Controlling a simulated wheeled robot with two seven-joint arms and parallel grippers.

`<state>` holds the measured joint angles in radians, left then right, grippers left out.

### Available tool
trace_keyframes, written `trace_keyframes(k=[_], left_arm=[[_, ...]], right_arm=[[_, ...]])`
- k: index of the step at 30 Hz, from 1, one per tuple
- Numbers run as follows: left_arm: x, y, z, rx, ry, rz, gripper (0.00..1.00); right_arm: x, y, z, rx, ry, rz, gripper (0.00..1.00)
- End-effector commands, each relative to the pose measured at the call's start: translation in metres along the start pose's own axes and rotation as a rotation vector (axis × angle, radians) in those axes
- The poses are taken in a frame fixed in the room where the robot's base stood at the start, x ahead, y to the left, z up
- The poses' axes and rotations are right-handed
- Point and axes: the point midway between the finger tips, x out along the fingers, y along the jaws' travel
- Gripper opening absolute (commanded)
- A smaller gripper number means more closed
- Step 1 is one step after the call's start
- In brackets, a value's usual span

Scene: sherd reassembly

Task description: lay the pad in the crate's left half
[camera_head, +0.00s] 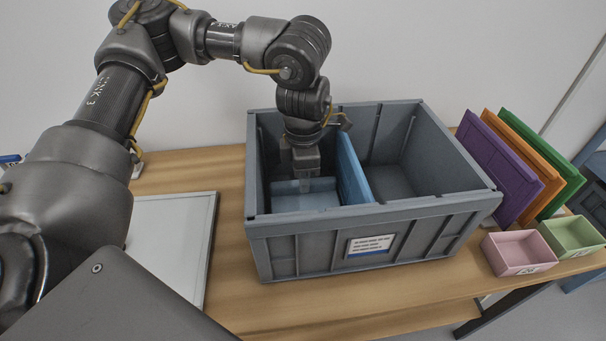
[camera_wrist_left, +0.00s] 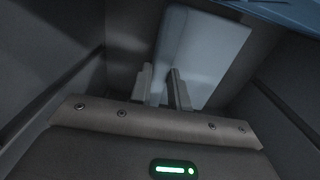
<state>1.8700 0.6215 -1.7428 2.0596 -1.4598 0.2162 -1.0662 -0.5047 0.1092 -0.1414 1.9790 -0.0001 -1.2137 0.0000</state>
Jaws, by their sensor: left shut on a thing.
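The grey crate (camera_head: 330,240) stands on the wooden table, split into two halves by a blue divider (camera_head: 353,170). My left gripper (camera_head: 304,182) reaches down into the crate's left half. It is shut on the pad (camera_head: 312,201), a pale blue-grey flat piece low in that half. In the left wrist view the pad (camera_wrist_left: 205,55) shows beyond the gripper's two fingers (camera_wrist_left: 164,88), with one fold or edge between them. I cannot tell whether the pad touches the crate's floor. The crate's right half looks empty. My right gripper is not in view.
A white board (camera_head: 170,240) lies on the table left of the crate. Purple (camera_head: 497,170), orange (camera_head: 540,160) and green (camera_head: 565,165) panels lean at the right. A pink box (camera_head: 518,252) and a green box (camera_head: 572,236) stand in front of them.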

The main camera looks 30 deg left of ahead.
Motion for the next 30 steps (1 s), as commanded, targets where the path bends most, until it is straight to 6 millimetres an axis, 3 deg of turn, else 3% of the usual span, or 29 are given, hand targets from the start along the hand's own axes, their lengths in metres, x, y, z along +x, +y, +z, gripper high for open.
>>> trace_keyframes(k=[29, 30], left_arm=[[0.014, 0.0, 0.0, 0.0, 0.0, -0.001, 0.0], [0.014, 0.0, 0.0, 0.0, 0.0, -0.001, 0.19]], right_arm=[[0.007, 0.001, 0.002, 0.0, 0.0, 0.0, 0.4], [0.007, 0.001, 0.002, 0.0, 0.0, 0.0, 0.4]])
